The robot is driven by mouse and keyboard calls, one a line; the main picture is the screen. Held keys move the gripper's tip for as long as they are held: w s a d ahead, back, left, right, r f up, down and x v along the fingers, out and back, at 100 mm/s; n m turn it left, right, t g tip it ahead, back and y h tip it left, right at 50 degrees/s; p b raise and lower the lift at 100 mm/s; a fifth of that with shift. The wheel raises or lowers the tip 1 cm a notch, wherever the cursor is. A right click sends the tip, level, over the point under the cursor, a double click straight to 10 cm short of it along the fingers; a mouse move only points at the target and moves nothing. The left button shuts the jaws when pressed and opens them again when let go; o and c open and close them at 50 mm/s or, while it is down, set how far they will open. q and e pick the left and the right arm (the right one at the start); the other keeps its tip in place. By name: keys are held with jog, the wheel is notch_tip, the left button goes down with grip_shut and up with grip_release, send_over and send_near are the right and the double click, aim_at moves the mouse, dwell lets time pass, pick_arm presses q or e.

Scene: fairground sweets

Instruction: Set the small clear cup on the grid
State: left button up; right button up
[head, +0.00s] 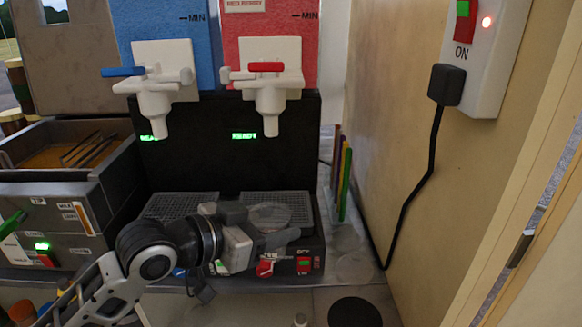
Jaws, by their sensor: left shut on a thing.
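My left gripper (272,240) reaches in from the lower left, in front of the two-tap drinks machine. It is shut on the small clear cup (270,213), whose round see-through shape shows just behind and above the fingers. The cup overlaps the right-hand grid (301,207) under the red tap; I cannot tell whether its base touches the grid. The lower part of the cup is hidden by the gripper. A second grid (175,204) lies under the blue tap, partly covered by my arm. My right gripper is not in view.
The red tap (268,98) hangs above the cup. Clear round items (355,268) stand on the counter to the right, near upright coloured strips (343,180). A black disc (355,312) lies in front. A grey fryer-like unit (45,205) stands left.

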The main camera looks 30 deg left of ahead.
pick_arm(q)
jog(key=shift+w+a+r, duration=0.1)
jog(key=shift+w+r, duration=0.2)
jog(key=shift+r, duration=0.15)
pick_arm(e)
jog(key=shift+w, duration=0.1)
pick_arm(q)
jog(key=shift+s, duration=0.1)
